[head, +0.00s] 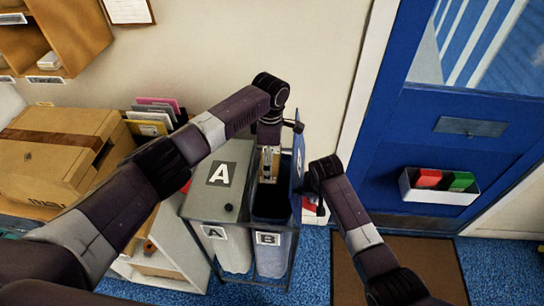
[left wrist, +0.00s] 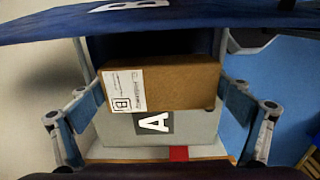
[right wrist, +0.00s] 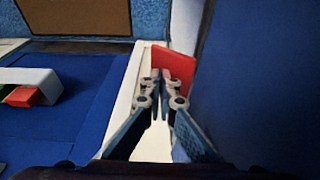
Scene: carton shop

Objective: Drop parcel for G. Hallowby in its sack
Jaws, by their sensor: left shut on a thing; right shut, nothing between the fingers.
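A brown parcel (head: 268,165) is in my left gripper (head: 270,150), above the open mouth of sack B (head: 271,204). In the left wrist view the parcel (left wrist: 165,82) lies between the two fingers, with a white label bearing a boxed B; its other print is too small to read. Sack B's blue lid (head: 298,165) stands raised on the right side of the opening. My right gripper (right wrist: 161,78) is shut and empty, beside a blue panel in its own wrist view. In the head view my right wrist is just right of the lid.
Sack A, left of B, has its grey lid (head: 219,174) closed. A large carton (head: 55,150) and upright folders (head: 155,115) stand at left. A blue door (head: 430,150) with a card tray (head: 440,187) is at right. A red-and-white item (head: 314,211) lies beside sack B.

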